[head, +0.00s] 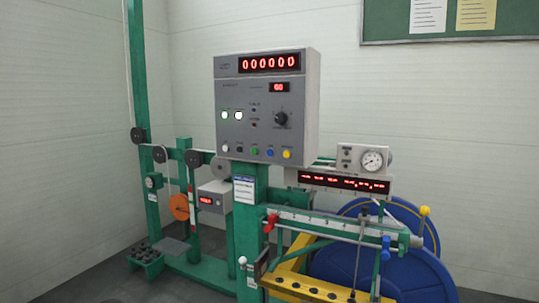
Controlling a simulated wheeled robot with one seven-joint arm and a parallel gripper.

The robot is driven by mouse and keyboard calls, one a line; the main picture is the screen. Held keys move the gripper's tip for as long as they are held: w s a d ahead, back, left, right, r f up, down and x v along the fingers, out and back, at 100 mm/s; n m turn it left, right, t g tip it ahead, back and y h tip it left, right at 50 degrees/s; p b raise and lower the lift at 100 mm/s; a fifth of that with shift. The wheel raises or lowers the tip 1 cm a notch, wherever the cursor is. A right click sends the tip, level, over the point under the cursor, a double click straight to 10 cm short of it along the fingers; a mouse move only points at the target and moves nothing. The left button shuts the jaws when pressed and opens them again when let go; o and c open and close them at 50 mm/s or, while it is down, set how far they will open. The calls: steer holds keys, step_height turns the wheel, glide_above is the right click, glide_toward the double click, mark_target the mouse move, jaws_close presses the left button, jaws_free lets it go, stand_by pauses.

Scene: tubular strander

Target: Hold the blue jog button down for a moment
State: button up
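The blue button (270,153) is in the bottom row of the grey control panel (228,75). It sits between a green button (254,151) on its left and a yellow button (287,154) on its right. Its lettering is too small to read, and I cannot tell from here whether it is pressed in. Nothing touches or covers it. My gripper is not in this view.
A red digital display (268,62) and a black rotary knob (281,118) are on the panel. The space before the panel face looks clear.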

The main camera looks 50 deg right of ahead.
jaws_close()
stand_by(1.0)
